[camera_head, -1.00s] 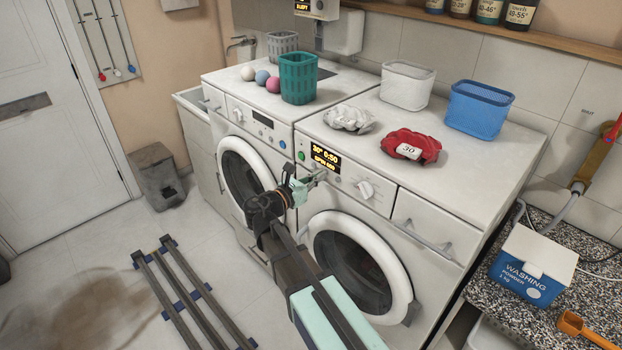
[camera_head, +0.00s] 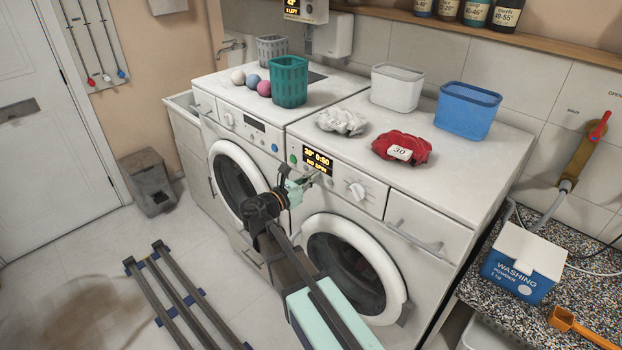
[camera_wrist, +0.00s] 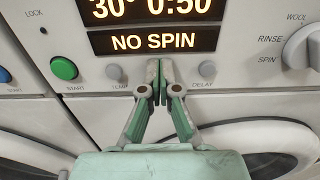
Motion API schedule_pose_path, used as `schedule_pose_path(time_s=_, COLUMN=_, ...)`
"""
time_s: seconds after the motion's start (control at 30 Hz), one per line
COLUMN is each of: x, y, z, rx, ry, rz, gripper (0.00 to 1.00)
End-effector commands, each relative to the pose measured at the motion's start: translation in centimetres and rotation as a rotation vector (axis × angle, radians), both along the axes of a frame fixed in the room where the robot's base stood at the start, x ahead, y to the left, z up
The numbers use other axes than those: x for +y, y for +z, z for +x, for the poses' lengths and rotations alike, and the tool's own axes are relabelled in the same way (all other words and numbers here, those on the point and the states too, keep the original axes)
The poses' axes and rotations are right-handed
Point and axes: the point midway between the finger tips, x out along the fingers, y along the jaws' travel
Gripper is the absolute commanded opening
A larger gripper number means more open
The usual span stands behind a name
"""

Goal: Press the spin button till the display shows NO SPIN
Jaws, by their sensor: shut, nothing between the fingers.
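The right-hand washing machine (camera_head: 430,215) has a black display (camera_head: 318,160). In the wrist view the display (camera_wrist: 150,42) reads 30° 0:50 above NO SPIN in light letters. My gripper (camera_head: 312,178) is at the panel just below the display. In the wrist view my gripper (camera_wrist: 159,85) is shut and empty, its tips between the buttons marked TEMP and DELAY. The spin button is hidden behind the fingertips, so I cannot tell whether they touch it. The TEMP button (camera_wrist: 119,73) is partly visible left of the fingers, and the DELAY button (camera_wrist: 207,70) is to the right.
A green start button (camera_wrist: 64,68) is left of the fingers, and a programme dial (camera_wrist: 305,47) is far right. A red cloth (camera_head: 402,148), a white cloth (camera_head: 341,122) and several baskets stand or lie on the machines. A washing powder box (camera_head: 522,264) is at right.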

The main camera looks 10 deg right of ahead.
Motion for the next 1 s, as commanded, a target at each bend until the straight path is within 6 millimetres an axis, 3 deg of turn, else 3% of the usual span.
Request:
schedule_pose_path(time_s=0.27, x=2.6, y=0.4, z=-2.1, rx=-0.003, ry=-0.004, rz=-0.004, gripper=0.00)
schedule_pose_path(time_s=0.7, x=9.8, y=-0.1, z=-6.7, rx=-0.002, ry=-0.004, rz=-0.002, gripper=0.00)
schedule_pose_path(time_s=1.0, x=11.4, y=0.1, z=-7.8, rx=-0.002, ry=-0.007, rz=-0.002, gripper=0.00)
